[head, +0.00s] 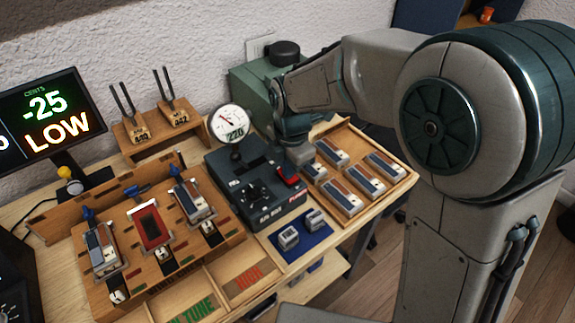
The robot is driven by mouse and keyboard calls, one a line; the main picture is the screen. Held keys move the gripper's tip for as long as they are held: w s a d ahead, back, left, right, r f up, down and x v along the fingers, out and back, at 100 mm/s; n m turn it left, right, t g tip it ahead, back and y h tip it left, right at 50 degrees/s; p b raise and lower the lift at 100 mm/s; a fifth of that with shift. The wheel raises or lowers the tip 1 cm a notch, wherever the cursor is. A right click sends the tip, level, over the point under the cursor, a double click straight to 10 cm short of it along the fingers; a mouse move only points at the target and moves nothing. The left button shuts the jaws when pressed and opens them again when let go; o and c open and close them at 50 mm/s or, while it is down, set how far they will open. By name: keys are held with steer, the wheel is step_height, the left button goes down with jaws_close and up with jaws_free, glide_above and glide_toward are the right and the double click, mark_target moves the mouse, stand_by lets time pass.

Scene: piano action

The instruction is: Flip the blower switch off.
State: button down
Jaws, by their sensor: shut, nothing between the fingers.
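A dark grey control box (226,165) stands on the bench in the middle of the head view. A red rocker switch (287,174) sits near its right edge and looks to be the blower switch. Which way the rocker is tipped is too small to tell. My gripper (301,162) points down just right of and behind the red switch, very close to it. It is shut and empty. Whether it touches the switch or the box cannot be told from this angle.
A round gauge (231,123) reading 220 rises behind the box, and a black knob (254,192) is on its top. A wooden tray (404,181) of reed blocks lies right. A blue mat (292,258) with two small blocks is in front. A green box (250,85) stands behind.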

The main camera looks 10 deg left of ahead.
mark_target(292, 182)
steer(key=shift+r+p, duration=0.5)
steer(key=shift+r, duration=0.15)
step_height(292, 182, up, 13)
steer(key=s+d+p, duration=0.1)
steer(key=shift+f, duration=0.15)
